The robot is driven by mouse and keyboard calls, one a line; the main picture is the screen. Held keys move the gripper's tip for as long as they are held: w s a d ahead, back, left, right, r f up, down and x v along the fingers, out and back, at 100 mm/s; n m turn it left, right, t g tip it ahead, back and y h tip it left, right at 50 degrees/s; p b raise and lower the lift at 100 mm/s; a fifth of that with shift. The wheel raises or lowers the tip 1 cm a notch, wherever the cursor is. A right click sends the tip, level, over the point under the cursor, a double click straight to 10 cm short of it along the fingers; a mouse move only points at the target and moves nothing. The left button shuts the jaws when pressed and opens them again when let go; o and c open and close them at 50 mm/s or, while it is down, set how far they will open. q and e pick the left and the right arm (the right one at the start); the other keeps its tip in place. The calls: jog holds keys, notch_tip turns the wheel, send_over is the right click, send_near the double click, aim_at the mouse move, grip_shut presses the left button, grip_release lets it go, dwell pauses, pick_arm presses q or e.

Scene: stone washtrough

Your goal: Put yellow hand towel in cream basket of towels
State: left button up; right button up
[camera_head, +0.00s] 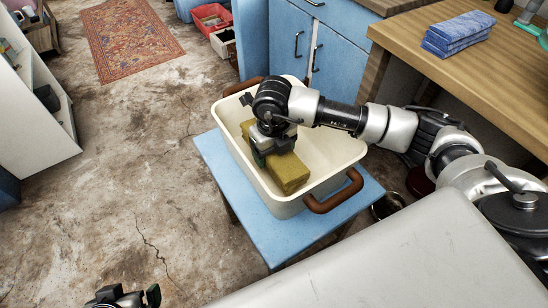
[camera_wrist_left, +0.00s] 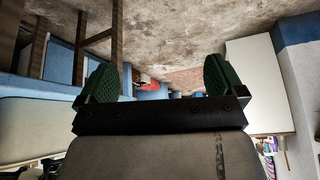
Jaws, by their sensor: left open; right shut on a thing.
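The cream basket (camera_head: 328,152) with brown handles stands on a small blue table (camera_head: 215,165). The folded yellow hand towel (camera_head: 289,173) is inside the basket, slanting across it. My right gripper (camera_head: 268,150) reaches down into the basket and is shut on the towel, covering its middle part. Whether the towel touches the basket floor cannot be told. My left gripper (camera_head: 127,296) shows at the bottom edge, well away from the basket. In the left wrist view its green-padded fingers (camera_wrist_left: 158,82) are apart with nothing between them.
A wooden counter (camera_head: 425,55) at the upper right bears folded blue towels (camera_head: 458,34). Blue cabinets (camera_head: 333,55) stand behind the basket. A red crate (camera_head: 211,18) and a patterned rug (camera_head: 128,38) lie farther back. The floor left of the blue table is clear.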

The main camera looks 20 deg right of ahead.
notch_tip(320, 180, down, 2)
jog(key=shift+f, duration=0.25)
pick_arm(q)
jog(key=shift+w+d+r+t, duration=0.25)
jog(key=shift+w+t, duration=0.2)
jog(key=shift+w, duration=0.2)
jog(key=shift+w+d+r+t, duration=0.25)
jog(key=shift+w+t, duration=0.2)
jog(key=shift+w, duration=0.15)
pick_arm(e)
jog(key=shift+f, duration=0.2)
pick_arm(q)
jog(key=shift+w+b, duration=0.1)
jog(key=shift+b, duration=0.2)
pick_arm(e)
jog(key=shift+f, duration=0.1)
jog(key=o, duration=1.2)
pick_arm(q)
jog(key=shift+w+d+h, duration=0.1)
jog(key=shift+w+h, duration=0.05)
jog(key=shift+h, duration=0.15)
jog(key=shift+r, duration=0.1)
